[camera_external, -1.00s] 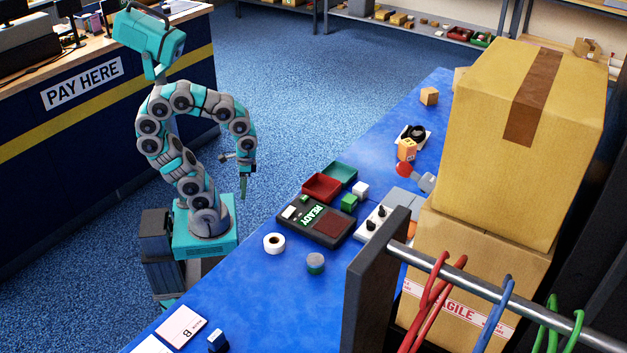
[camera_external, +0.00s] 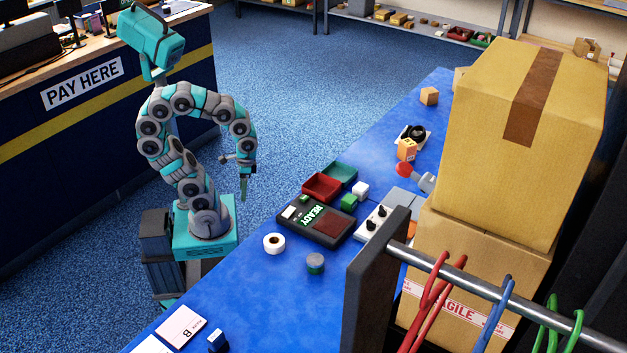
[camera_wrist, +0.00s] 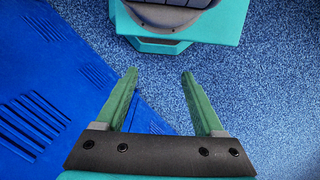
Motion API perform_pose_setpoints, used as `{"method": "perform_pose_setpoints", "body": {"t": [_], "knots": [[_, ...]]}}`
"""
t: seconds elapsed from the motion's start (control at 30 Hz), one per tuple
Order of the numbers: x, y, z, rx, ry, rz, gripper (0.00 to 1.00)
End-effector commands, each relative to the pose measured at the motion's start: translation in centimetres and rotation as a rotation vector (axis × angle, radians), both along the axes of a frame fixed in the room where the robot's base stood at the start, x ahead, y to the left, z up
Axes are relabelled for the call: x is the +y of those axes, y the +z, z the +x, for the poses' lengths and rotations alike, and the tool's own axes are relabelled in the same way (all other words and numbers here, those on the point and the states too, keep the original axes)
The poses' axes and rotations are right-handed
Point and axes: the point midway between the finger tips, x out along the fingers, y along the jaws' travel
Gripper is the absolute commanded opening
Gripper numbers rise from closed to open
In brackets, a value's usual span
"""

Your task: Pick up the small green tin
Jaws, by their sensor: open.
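The small green tin (camera_external: 315,263) stands upright on the blue table (camera_external: 262,292). It is a short round tin with a grey lid and a green side. In the external view my gripper (camera_external: 243,190) points down beyond the table's left edge, up and left of the tin and well apart from it. In the wrist view my gripper (camera_wrist: 158,78) has its two green fingers spread with nothing between them. The wrist view shows carpet, part of the blue table and my base, but no tin.

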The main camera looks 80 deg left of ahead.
Motion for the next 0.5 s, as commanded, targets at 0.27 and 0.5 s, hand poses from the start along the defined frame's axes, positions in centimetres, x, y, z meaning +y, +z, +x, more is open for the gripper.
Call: {"method": "perform_pose_setpoints", "body": {"t": [0.27, 0.5], "knots": [[0.0, 0.0, 0.0, 0.000, 0.000, 0.000, 0.92], [0.2, 0.3, 1.2, -0.035, 0.006, 0.019, 0.92]]}}
